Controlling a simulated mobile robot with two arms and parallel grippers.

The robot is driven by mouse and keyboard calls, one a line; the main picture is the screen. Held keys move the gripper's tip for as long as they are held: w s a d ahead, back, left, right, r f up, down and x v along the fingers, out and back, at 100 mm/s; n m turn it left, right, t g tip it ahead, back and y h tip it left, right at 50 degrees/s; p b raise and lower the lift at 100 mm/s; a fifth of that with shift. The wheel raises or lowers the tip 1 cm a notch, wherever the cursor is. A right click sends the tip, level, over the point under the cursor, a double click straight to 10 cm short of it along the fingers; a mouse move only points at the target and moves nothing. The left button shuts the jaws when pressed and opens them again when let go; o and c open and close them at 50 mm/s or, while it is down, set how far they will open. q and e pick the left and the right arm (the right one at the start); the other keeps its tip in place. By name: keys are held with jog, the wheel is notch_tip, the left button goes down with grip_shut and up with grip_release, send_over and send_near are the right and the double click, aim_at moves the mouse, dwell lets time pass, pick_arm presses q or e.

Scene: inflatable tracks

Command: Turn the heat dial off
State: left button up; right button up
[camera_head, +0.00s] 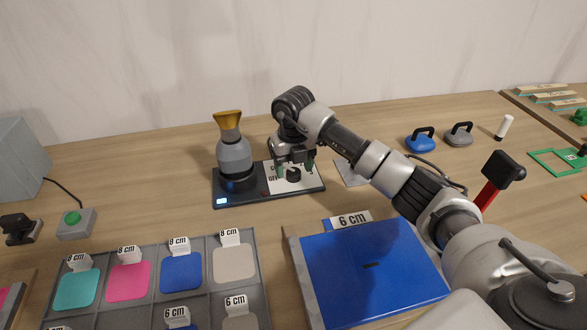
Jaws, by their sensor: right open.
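The heat dial (293,175) is a small black knob on a white panel (312,184) at the right of a dark base unit (245,200). Part of the panel and its lettering is hidden by my right gripper (295,168). This gripper points down over the dial, with its fingers apart on either side of it; whether they touch it I cannot tell. A grey device with a brass funnel top (233,150) stands on the left part of the same base, beside a small lit display (222,201). My left gripper is not in view.
A grey compartment tray (205,318) with coloured pads is at front left. A green button box (76,223) stands at left. Blue (420,141) and grey (459,135) handled pieces sit at back right.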

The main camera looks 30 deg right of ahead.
jog(key=shift+f, duration=0.7)
jog(key=c, duration=0.9)
jog(key=n+b, duration=0.1)
jog(key=n, duration=0.3)
jog(key=shift+n, duration=0.3)
jog(key=shift+n+b, duration=0.6)
jog(key=shift+n, duration=1)
